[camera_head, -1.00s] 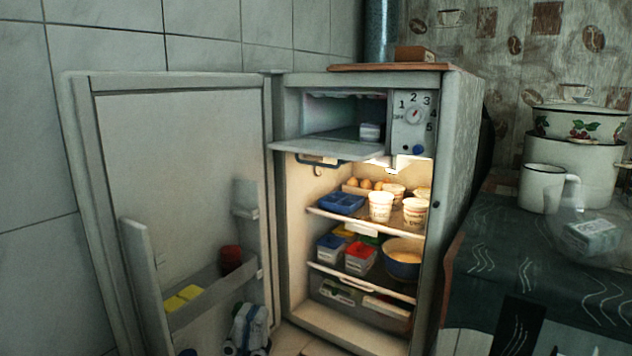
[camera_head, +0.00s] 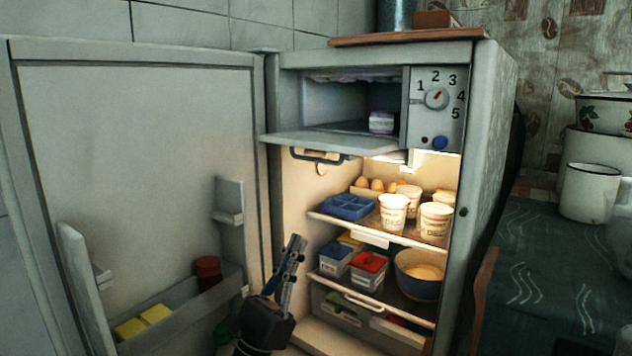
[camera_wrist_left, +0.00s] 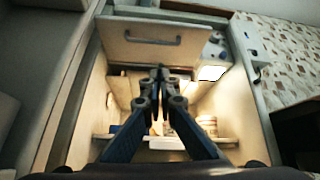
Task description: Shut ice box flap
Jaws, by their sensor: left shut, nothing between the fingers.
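The ice box flap (camera_head: 318,142) hangs open, lowered roughly level at the front of the ice box (camera_head: 345,103) at the top of the fridge. Its dark handle (camera_head: 318,156) shows under the flap. In the left wrist view, the flap (camera_wrist_left: 140,52) shows its outer face with the handle (camera_wrist_left: 153,38) ahead of the fingers. My left gripper (camera_head: 294,243) is shut and empty, pointing up, below the flap and apart from it, in front of the fridge's left inner wall. It also shows in the left wrist view (camera_wrist_left: 160,75). My right gripper is not in view.
The fridge door (camera_head: 135,150) stands wide open at left. Shelves below the flap hold a blue egg tray (camera_head: 347,207), cups (camera_head: 394,212) and a blue bowl (camera_head: 418,275). A small white box (camera_head: 381,122) lies inside the ice box. A counter with pots (camera_head: 590,190) is at right.

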